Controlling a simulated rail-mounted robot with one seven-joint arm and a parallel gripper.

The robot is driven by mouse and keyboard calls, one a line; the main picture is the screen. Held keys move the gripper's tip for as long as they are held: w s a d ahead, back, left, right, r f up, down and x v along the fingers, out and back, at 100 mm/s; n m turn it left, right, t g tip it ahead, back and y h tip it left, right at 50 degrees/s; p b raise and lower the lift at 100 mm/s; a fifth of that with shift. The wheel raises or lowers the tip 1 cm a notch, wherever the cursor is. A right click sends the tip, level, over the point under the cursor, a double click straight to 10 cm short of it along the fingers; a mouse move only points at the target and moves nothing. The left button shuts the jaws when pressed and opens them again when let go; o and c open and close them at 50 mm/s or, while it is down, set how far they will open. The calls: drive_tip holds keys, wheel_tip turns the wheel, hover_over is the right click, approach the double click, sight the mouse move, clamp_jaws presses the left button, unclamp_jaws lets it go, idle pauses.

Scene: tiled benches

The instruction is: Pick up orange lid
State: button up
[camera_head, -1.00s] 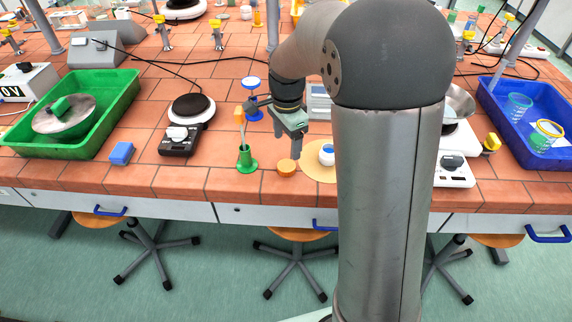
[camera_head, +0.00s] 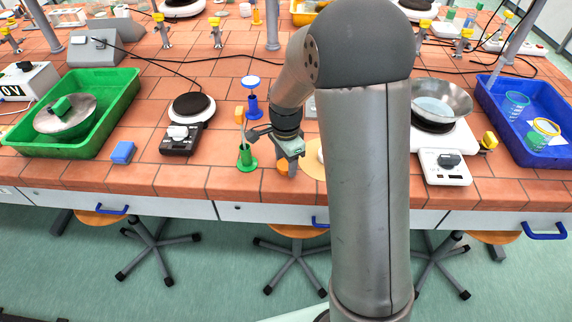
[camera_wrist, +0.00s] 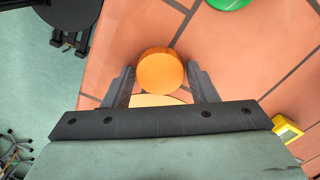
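The orange lid (camera_wrist: 160,71) is a small round disc lying flat near the bench's front edge. In the head view only part of the lid (camera_head: 282,167) shows, beside and behind my gripper (camera_head: 291,164). In the wrist view my gripper (camera_wrist: 161,77) is open, with one finger on each side of the lid. Gaps show between the lid and both fingers. I cannot tell how high the fingertips are above the bench.
A tan disc (camera_wrist: 155,100) lies close to the lid. A green stand (camera_head: 247,162) and a blue stand (camera_head: 252,107) are to the left. A silver bowl (camera_head: 441,100) is to the right. The bench's front edge (camera_head: 250,195) is close.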

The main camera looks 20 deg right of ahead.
drive_tip(key=c, duration=0.5)
drive_tip(key=shift+r, duration=0.1)
